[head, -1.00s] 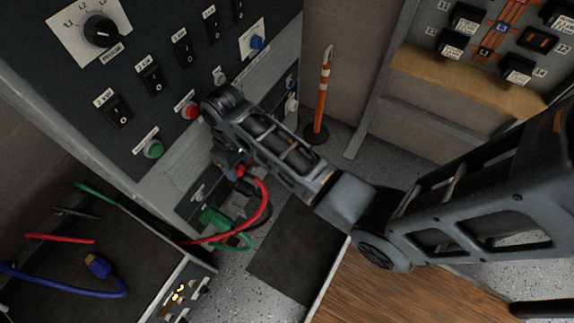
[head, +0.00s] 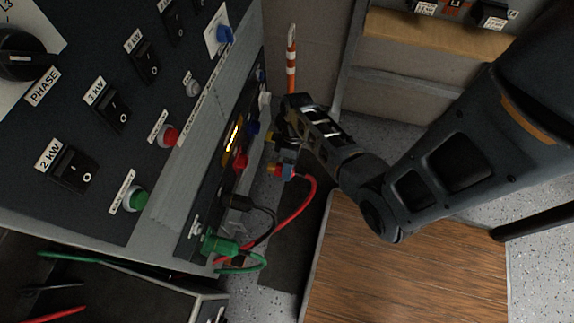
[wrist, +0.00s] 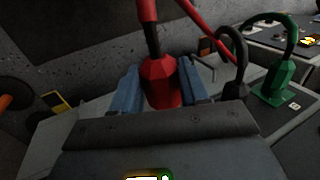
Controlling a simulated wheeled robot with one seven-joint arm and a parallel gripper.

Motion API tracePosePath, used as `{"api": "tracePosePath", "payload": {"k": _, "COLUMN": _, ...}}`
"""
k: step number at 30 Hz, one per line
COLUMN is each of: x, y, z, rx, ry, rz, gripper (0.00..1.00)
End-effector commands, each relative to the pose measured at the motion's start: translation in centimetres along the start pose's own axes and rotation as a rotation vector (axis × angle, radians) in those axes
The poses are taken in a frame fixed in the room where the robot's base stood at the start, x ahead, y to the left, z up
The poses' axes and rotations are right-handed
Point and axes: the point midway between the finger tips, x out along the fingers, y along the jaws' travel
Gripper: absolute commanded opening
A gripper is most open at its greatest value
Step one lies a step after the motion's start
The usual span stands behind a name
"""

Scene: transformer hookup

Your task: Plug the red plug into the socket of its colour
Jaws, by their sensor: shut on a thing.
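The red plug (wrist: 160,82) is between the blue fingers of my gripper (wrist: 160,88), which is shut on it. In the head view, my gripper (head: 287,172) holds the plug to the right of the cabinet's lower panel, with a visible gap. A red cable (head: 313,194) loops down from it. The red socket (head: 241,161) is on that panel, left of the gripper and apart from the plug. The fingers partly hide the plug in the head view.
A green plug (head: 220,245) and a black plug (head: 238,203) sit at the lower panel below the red socket, cables hanging out. A blue socket (head: 253,127) is above. A striped post (head: 291,60) stands behind. A wooden surface (head: 400,265) lies at lower right.

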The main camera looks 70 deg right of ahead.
Motion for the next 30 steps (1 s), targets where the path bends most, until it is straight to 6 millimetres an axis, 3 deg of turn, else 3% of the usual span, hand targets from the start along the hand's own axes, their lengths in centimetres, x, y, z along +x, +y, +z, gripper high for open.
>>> {"api": "tracePosePath", "payload": {"k": 5, "x": -0.2, "y": -0.1, "z": 0.0, "rx": 0.0, "ry": 0.002, "rz": 0.0, "gripper": 0.17}}
{"api": "tracePosePath", "payload": {"k": 21, "x": 0.0, "y": 0.0, "z": -4.6, "rx": -0.002, "ry": 0.003, "rz": 0.002, "gripper": 0.17}}
{"api": "tracePosePath", "payload": {"k": 30, "x": -0.1, "y": 0.0, "z": -5.9, "rx": 0.0, "ry": 0.003, "rz": 0.001, "gripper": 0.17}}
